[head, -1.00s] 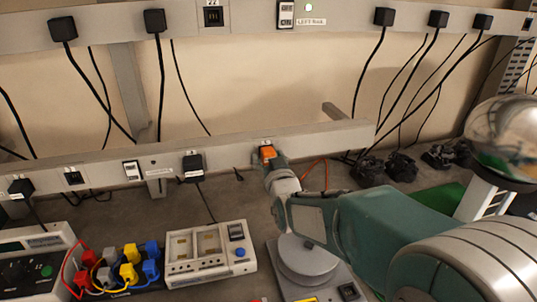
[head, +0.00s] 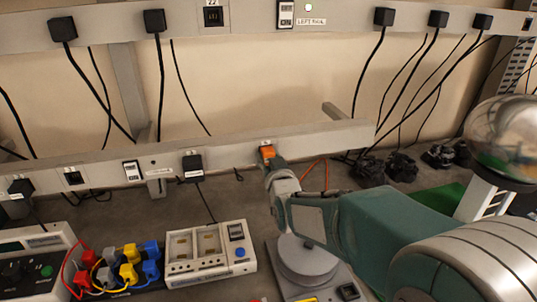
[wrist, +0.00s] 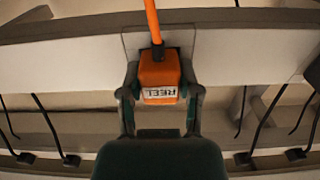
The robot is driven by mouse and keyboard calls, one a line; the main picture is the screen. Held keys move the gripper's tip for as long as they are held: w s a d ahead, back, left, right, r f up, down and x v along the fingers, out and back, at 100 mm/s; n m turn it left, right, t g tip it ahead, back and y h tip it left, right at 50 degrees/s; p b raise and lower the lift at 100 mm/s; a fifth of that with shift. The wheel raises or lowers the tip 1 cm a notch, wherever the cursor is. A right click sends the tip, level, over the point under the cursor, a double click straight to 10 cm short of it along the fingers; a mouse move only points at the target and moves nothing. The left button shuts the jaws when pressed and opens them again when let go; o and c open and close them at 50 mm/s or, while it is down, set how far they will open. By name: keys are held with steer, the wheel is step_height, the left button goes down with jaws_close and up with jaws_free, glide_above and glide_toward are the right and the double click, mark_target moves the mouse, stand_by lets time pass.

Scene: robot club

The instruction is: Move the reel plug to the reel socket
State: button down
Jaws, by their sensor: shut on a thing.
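The orange reel plug (wrist: 159,75) with its REEL label and orange cord shows in the wrist view between the fingers of my gripper (wrist: 160,100). My gripper is shut on it. In the head view the plug (head: 267,152) is at the lower grey rail (head: 320,138), near the rail's right part, with my gripper (head: 272,163) just below it. The plug is up against the rail's front face. The reel socket itself cannot be told apart; the plug and gripper cover that spot.
A black plug (head: 193,167) sits on the lower rail to the left. The upper rail (head: 350,15) holds several black plugs with hanging cords. A charger (head: 210,260) and a cluster of coloured plugs (head: 128,272) stand on the bench at lower left.

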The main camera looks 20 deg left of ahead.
steer(key=shift+v, duration=1.15)
stand_by(0.4)
steer(key=shift+v, duration=1.65)
steer(key=c, duration=1)
jaws_free()
steer(key=c, duration=1.8)
jaws_free()
steer(key=shift+s, duration=0.1)
